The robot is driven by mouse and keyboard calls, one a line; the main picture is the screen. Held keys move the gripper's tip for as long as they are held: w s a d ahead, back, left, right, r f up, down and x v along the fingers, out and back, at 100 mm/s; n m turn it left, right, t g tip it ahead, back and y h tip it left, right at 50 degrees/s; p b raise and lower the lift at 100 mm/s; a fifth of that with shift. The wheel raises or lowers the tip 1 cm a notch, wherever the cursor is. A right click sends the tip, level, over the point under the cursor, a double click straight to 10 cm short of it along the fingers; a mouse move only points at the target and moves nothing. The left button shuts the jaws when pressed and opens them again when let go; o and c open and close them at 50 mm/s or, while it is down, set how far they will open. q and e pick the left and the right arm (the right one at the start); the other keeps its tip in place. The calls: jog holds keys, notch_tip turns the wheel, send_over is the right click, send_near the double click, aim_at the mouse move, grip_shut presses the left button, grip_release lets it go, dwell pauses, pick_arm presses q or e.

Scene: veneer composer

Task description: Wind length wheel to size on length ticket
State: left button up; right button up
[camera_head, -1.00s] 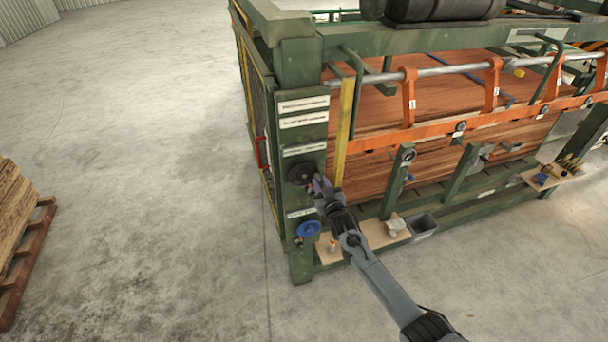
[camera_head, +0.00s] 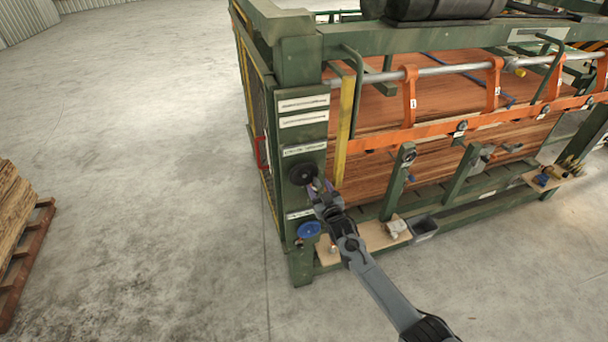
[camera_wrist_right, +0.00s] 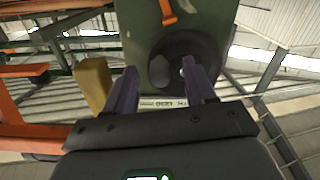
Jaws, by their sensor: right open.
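A black handwheel (camera_head: 302,173) is on the green corner post of the machine, below a white label (camera_head: 304,150). A blue handwheel (camera_head: 309,230) sits lower on the post; I cannot tell from lettering which is the length wheel. My right gripper (camera_head: 317,187) is open at the lower right of the black wheel. In the right wrist view its purple fingers (camera_wrist_right: 159,70) stand apart in front of the dark wheel (camera_wrist_right: 205,50), with a grey knob (camera_wrist_right: 160,71) between the tips, not clamped. A small numbered strip (camera_wrist_right: 163,103) shows between the fingers, too small to read surely. My left gripper is not in view.
White labels (camera_head: 303,104) higher on the post are unreadable. A yellow upright bar (camera_head: 343,130) and orange rail (camera_head: 430,132) stand right of the post. A red handle (camera_head: 261,152) is on its left side. A wooden shelf (camera_head: 375,236) lies below.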

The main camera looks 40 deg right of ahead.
jog(key=shift+s+a+r+p, duration=0.15)
jog(key=shift+s+p, duration=0.3)
jog(key=shift+p, duration=0.15)
jog(key=p+v, duration=0.3)
jog(key=shift+s+a, duration=0.1)
jog(key=shift+s, duration=0.1)
jog(key=shift+p+v, duration=0.5)
jog(key=shift+v, duration=0.3)
